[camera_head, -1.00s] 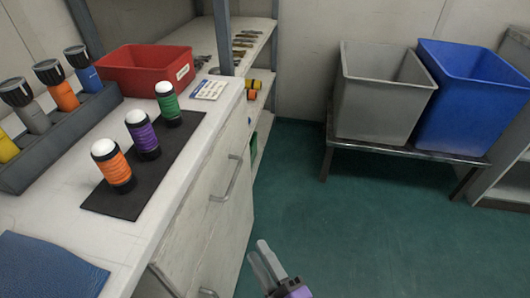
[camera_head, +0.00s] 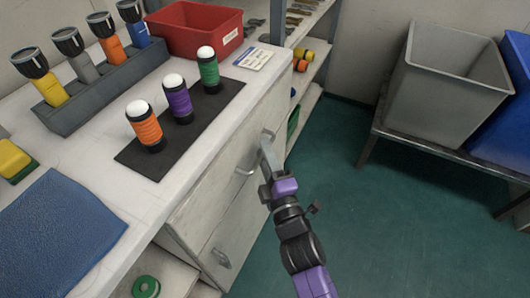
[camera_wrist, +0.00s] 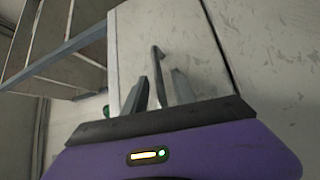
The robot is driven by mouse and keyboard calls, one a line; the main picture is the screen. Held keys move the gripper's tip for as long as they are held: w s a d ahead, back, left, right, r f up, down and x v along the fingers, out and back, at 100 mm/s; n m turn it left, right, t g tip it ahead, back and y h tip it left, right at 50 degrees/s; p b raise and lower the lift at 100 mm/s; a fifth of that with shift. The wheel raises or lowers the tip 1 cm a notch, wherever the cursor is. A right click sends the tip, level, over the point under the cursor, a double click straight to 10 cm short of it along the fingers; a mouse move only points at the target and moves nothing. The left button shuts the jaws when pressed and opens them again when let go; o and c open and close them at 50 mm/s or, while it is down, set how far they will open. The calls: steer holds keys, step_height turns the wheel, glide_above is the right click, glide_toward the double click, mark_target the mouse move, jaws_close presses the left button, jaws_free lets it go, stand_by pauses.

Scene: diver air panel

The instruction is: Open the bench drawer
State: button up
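The bench drawer (camera_head: 222,183) is a pale front in the side of the white bench, and it looks closed. Its grey bar handle (camera_head: 246,168) shows beside my gripper (camera_head: 267,142). In the wrist view the handle (camera_wrist: 157,62) stands out from the drawer front (camera_wrist: 190,50), in line with the gap between my two fingers (camera_wrist: 160,90). The fingers are apart and the gripper is open. I cannot tell whether either finger touches the handle. The fingers hide part of the handle in the head view.
A lower front with its own handle (camera_head: 222,258) is below. On the bench top (camera_head: 95,170) are a dark mat (camera_head: 205,115) with three lights, a flashlight rack (camera_head: 110,95), a red bin (camera_head: 190,30) and a blue mat (camera_head: 58,235).

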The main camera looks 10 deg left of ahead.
steer(key=shift+w+a, duration=0.15)
steer(key=shift+w, duration=0.1)
jaws_close()
stand_by(1.4)
